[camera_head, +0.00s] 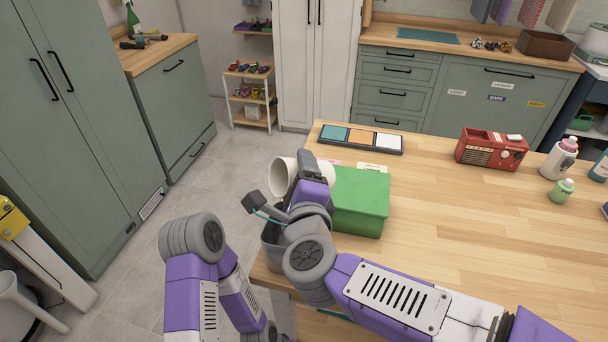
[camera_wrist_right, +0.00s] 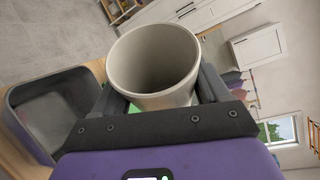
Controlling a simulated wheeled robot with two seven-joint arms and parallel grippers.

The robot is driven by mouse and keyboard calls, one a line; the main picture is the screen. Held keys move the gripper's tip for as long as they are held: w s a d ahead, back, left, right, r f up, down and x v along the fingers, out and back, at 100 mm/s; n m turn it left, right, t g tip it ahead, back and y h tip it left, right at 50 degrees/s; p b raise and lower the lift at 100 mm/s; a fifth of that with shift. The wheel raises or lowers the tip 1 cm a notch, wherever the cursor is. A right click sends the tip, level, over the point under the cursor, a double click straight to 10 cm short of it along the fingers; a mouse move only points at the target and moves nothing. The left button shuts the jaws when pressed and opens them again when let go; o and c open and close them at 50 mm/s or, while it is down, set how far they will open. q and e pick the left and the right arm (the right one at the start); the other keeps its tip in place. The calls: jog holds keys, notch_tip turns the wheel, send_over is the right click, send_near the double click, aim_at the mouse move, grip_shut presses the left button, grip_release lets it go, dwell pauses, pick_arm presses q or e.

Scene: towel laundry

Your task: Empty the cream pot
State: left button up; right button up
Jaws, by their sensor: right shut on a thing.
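The cream pot (camera_head: 284,177) is held off the table in my right gripper (camera_head: 308,172), at the table's left end. It lies tipped on its side, its open mouth toward the left in the head view. In the right wrist view the dark fingers grip both sides of the pot (camera_wrist_right: 155,62), and its visible inside looks bare. A grey open bin (camera_head: 271,248) stands below, partly hidden by my right arm; it also shows at the left of the wrist view (camera_wrist_right: 22,137). My left arm hangs low at the left, its gripper out of sight.
A green box (camera_head: 362,201) stands close right of the pot. Behind it lies a tray with coloured squares (camera_head: 360,139). A red radio (camera_head: 491,150) and bottles (camera_head: 558,160) stand further right. The wooden table (camera_head: 450,220) is clear in the middle.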

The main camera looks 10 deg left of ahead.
aim_at(295, 160)
notch_tip(295, 160, up, 2)
jog(key=m+g+p, duration=0.2)
jog(key=m+p, duration=0.1)
jog(key=m, duration=0.1)
jog(key=shift+r+y+p, duration=0.1)
jog(key=shift+y+p, duration=0.2)
jog(key=shift+y, duration=0.1)
jog(key=shift+m+g, duration=0.4)
jog(key=shift+m, duration=0.3)
jog(key=r+m+g+y+p, duration=0.1)
jog(key=p, duration=0.1)
jog(key=r+m+p, duration=0.1)
jog(key=m, duration=0.1)
jog(key=shift+g+y+p, duration=0.4)
jog(key=shift+m+g+y+p, duration=0.3)
jog(key=shift+m+y+p, duration=0.1)
jog(key=shift+m, duration=0.3)
jog(key=shift+f, duration=0.1)
